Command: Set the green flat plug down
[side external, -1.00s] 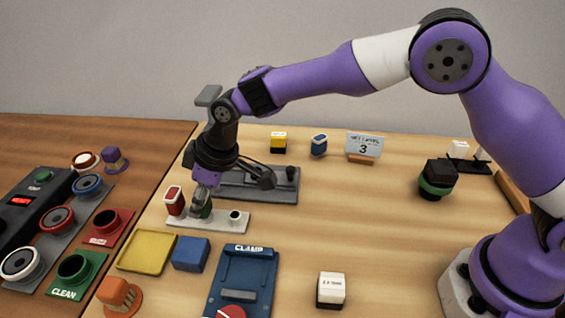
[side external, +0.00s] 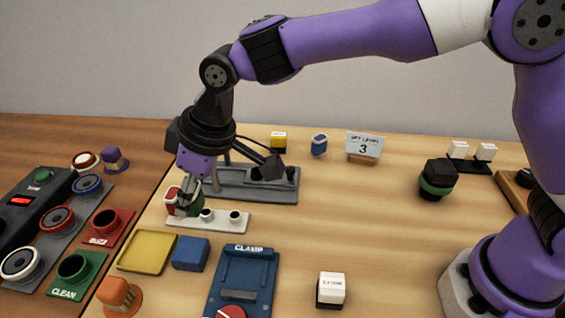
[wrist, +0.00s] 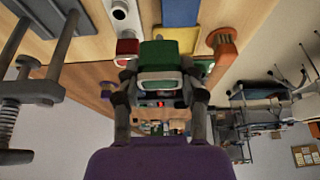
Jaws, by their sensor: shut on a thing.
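The green flat plug (wrist: 165,55) is held between the fingers of my gripper (wrist: 160,88) in the wrist view. In the side view my gripper (side external: 186,205) is shut on the green plug (side external: 196,206), close to the left end of the white rack (side external: 222,224). Two sockets of the rack show empty. The red plug (side external: 170,196) stands at the rack's left end, partly hidden by my gripper; it also shows beside the green plug in the wrist view (wrist: 127,47). The plug's underside is hidden in the side view.
A grey fixture (side external: 270,188) stands behind the rack. A yellow tray (side external: 145,252), a blue block (side external: 190,254) and a blue clamp (side external: 242,275) lie in front. Red (side external: 107,228) and green (side external: 76,270) bins are left. Open table lies right of the rack.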

